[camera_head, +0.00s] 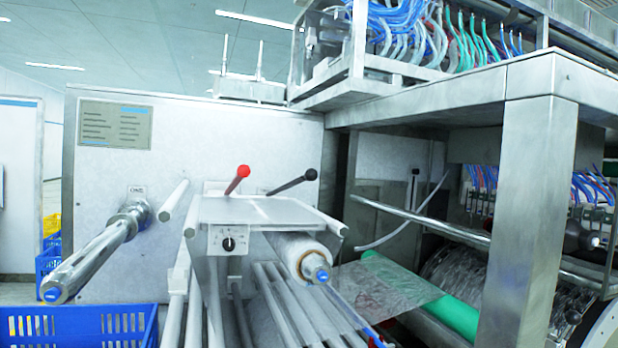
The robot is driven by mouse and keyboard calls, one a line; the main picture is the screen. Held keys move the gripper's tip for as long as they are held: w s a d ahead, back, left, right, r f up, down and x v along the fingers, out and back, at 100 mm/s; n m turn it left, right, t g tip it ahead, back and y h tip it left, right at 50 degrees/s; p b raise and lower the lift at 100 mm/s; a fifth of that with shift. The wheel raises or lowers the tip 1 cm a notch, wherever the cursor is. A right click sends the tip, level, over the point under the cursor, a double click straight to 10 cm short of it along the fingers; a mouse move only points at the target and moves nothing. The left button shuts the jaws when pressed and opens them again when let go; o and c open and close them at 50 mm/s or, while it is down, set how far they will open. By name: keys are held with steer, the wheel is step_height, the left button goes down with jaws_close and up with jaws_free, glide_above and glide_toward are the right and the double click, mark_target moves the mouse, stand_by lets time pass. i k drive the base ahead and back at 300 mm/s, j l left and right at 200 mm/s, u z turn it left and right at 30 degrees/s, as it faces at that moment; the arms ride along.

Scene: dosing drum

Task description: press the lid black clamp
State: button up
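A black-knobbed lever (293,181), which looks like the black clamp, stands at the back of a flat metal lid (258,210). It leans up and to the right, with its round black knob at the upper end. A red-knobbed lever (238,179) stands to its left on the same lid and also leans right. Whether either clamp is tight cannot be told. My gripper is not in view, so its state and its place relative to the clamp are not shown.
A film roll (300,256) sits below the lid, beside a dial (229,243). A metal shaft (95,258) juts out at left. Blue crates (80,326) stand at lower left. A steel post (527,215) and overhead frame with hoses (420,30) fill the right.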

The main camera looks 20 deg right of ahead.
mark_target(311, 175)
steer(key=i+l, duration=0.7)
steer(key=i, duration=0.15)
steer(key=i+l, duration=0.7)
steer(key=i, duration=0.2)
